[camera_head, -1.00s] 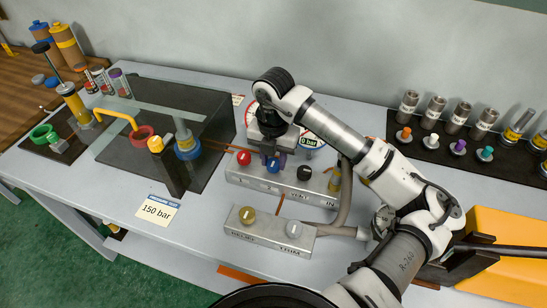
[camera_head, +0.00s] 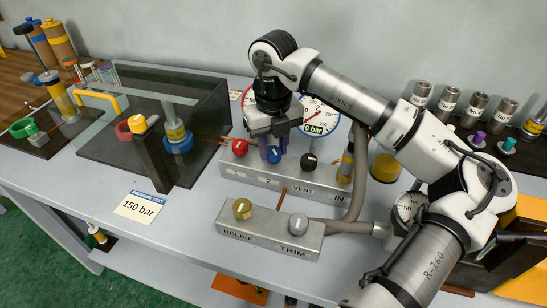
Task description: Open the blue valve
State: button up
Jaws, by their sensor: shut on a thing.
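The blue valve (camera_head: 274,157) is a blue knob on top of the grey manifold block (camera_head: 290,186), between a red knob and a black knob. The mark "2" is on the block's front below it. My gripper (camera_head: 272,152) points down over the blue valve, with its purple-tipped fingers at the knob. It is shut on the blue valve. The fingers hide part of the knob, and its turn angle is hard to tell.
The red knob (camera_head: 239,147) and black knob (camera_head: 309,161) stand close on either side. A lower block (camera_head: 265,233) with gold and grey knobs lies in front. Gauges reading 0 bar (camera_head: 317,116) stand behind. A clear shielded box (camera_head: 150,120) is at left.

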aim_at(273, 151)
jog(key=n+b, duration=0.2)
jog(key=n, duration=0.1)
jog(key=shift+f+n+b, duration=0.15)
jog(key=shift+n+b, duration=0.2)
jog(key=shift+n, duration=0.05)
jog(key=shift+n+b, duration=0.95)
jog(key=shift+n, duration=1.35)
jog(key=shift+r, duration=0.2)
jog(key=o, duration=1)
notch_tip(273, 151, up, 14)
jog(key=shift+f, duration=0.1)
jog(key=shift+s, duration=0.1)
